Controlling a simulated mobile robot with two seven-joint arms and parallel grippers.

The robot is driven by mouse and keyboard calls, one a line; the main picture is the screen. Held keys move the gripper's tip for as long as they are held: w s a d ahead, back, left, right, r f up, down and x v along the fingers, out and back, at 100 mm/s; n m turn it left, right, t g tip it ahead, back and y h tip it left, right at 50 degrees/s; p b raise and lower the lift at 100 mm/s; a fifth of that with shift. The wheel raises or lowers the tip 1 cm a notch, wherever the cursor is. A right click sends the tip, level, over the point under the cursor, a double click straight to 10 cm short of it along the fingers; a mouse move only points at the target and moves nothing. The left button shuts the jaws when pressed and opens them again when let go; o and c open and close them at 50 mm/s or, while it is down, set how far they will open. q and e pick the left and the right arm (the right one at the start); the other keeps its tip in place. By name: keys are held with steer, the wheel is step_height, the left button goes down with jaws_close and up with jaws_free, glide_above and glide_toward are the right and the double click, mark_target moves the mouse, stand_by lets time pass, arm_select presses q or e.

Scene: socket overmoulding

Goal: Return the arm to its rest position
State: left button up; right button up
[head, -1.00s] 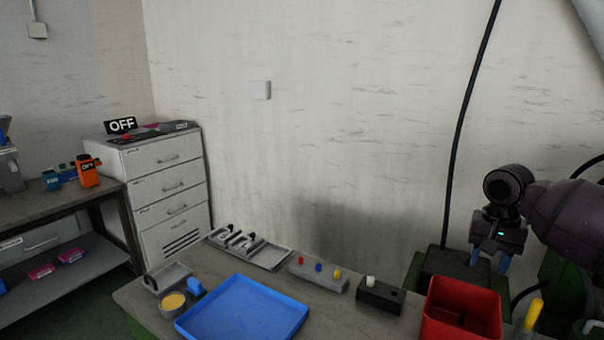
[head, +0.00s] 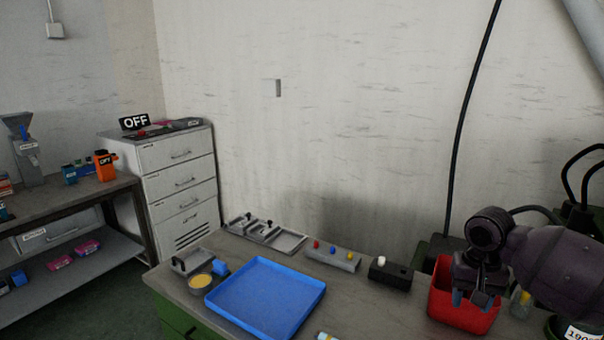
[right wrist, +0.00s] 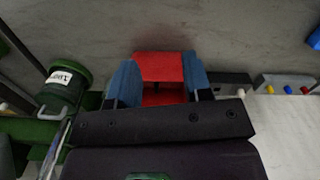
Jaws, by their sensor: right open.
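My right gripper (head: 474,298) is in front of the red bin (head: 440,285) at the right end of the table in the head view, and covers part of it. In the right wrist view its two blue fingers (right wrist: 158,85) stand apart, with the red bin (right wrist: 160,66) showing behind the gap and nothing held between them. I cannot tell its height above the bin. My left gripper is not in view.
A blue tray (head: 265,298) lies on the table (head: 345,295). Behind it are a grey tray (head: 290,243), a grey block with coloured pegs (head: 333,259) and a black block (head: 390,274). A drawer cabinet (head: 180,175) and a side bench (head: 60,208) stand left.

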steer(key=s+a+f+n, duration=0.1)
steer(key=s+a+f, duration=0.1)
steer(key=f, duration=0.1)
steer(key=s+a+f+n, duration=0.1)
steer(key=s+a+f, duration=0.1)
steer(key=s+f, duration=0.1)
steer(key=s+a+f+n, duration=0.1)
steer(key=s+a+f, duration=0.1)
steer(key=s+f, duration=0.1)
steer(key=shift+a+f+y, duration=0.4)
steer(key=shift+f, duration=0.15)
steer(key=s+a+f+n+t+y, duration=0.1)
steer(key=s+a+f, duration=0.15)
steer(key=s, duration=0.55)
steer(key=s+a+f+n+t, duration=0.15)
steer(key=s+f, duration=0.25)
steer(key=s, duration=0.5)
steer(key=s+d+r+m+h, duration=0.15)
steer(key=s+d, duration=0.25)
steer(key=s, duration=0.6)
steer(key=w+f+n+t, duration=0.1)
steer(key=w+f+t, duration=0.5)
steer(key=f+t, duration=0.3)
steer(key=shift+w+f, duration=0.4)
steer(key=shift+f, duration=0.05)
